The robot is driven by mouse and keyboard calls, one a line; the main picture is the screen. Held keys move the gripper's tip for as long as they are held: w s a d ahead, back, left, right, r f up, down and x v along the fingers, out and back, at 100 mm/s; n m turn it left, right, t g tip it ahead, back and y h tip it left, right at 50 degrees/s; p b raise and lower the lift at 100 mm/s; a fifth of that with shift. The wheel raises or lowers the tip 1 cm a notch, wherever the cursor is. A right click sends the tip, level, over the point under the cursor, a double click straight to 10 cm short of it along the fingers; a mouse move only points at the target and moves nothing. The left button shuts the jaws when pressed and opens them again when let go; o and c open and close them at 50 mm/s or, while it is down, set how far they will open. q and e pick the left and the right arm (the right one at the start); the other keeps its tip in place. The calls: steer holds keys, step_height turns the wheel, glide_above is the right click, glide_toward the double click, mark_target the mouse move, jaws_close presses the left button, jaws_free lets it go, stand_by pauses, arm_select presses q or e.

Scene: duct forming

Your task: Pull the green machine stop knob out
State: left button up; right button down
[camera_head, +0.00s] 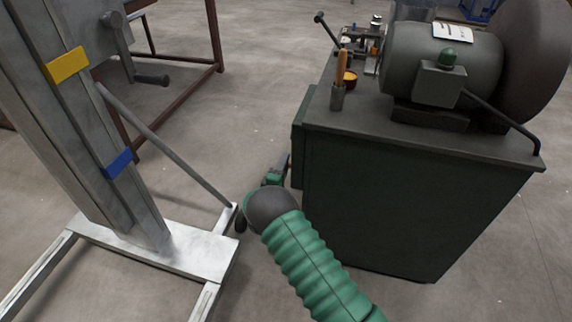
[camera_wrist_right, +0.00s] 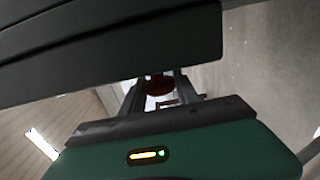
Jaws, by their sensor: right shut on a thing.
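The green machine (camera_head: 400,210) is a dark green cabinet with a grey motor on top. My right gripper (camera_head: 284,166) is at its left side, by a small panel on that face. In the right wrist view a dark red round knob (camera_wrist_right: 158,86) shows between the two fingers of my right gripper (camera_wrist_right: 157,94). The gripper is shut on it. The knob is mostly hidden by the fingers and is not visible in the head view. My left gripper is not in view.
A grey metal stand (camera_head: 150,255) with a slanted brace is left of my right arm, its foot close to my wrist. Small tools and a wooden-handled item (camera_head: 341,75) are on the machine top. A brown metal frame (camera_head: 185,85) stands behind. Floor between is clear.

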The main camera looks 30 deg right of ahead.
steer(key=c, duration=0.9)
jaws_free()
steer(key=shift+w+a+f, duration=0.15)
steer(key=shift+a+f, duration=0.05)
steer(key=shift+c, duration=0.2)
steer(key=shift+r, duration=0.1)
steer(key=shift+a, duration=0.1)
steer(key=p+v, duration=0.6)
steer(key=v, duration=1)
steer(key=shift+s+a, duration=0.2)
steer(key=shift+s, duration=0.15)
steer(key=shift+w, duration=0.1)
